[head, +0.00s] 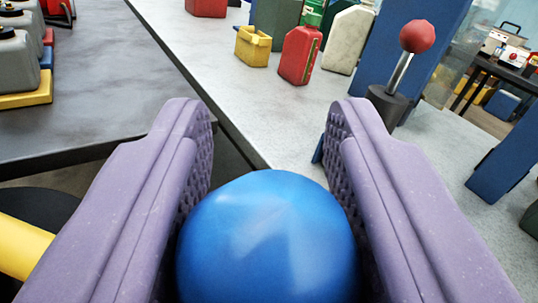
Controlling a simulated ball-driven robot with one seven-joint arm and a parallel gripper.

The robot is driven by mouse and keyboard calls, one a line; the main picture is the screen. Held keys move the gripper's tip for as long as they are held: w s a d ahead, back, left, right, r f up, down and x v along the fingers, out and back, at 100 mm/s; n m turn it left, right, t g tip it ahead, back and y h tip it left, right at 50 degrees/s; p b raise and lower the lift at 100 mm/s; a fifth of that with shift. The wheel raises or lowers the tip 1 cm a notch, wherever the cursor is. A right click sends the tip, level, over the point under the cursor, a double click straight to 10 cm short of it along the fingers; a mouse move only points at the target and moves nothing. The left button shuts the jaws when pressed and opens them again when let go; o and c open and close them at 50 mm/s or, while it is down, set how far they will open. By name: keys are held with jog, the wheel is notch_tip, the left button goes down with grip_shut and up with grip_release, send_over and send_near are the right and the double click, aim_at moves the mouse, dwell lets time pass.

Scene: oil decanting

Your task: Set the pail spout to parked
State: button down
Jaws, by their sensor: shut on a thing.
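My gripper (269,115) has two purple, textured fingers. It is shut on a round blue knob (267,240), which fills the space between the fingers at the bottom middle of the head view. Whatever the blue knob is attached to is hidden below it. I cannot make out a pail or its spout, so I cannot tell the spout's position.
A red ball knob (417,36) on a metal lever rises from a dark base beyond the right finger. A red can (299,55), a yellow container (252,46) and a white can (349,39) stand on the pale table (225,65). A dark table (95,95) lies left.

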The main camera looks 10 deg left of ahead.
jog(key=shift+r, duration=0.25)
jog(key=c, duration=1.1)
grip_release()
jog(key=shift+w, duration=0.1)
jog(key=o, duration=0.4)
jog(key=shift+w+f, duration=0.1)
jog(key=p+v, duration=0.1)
jog(key=v, duration=0.6)
jog(key=shift+s+d+p, duration=0.15)
jog(key=shift+s+p, duration=0.2)
jog(key=shift+p, duration=0.05)
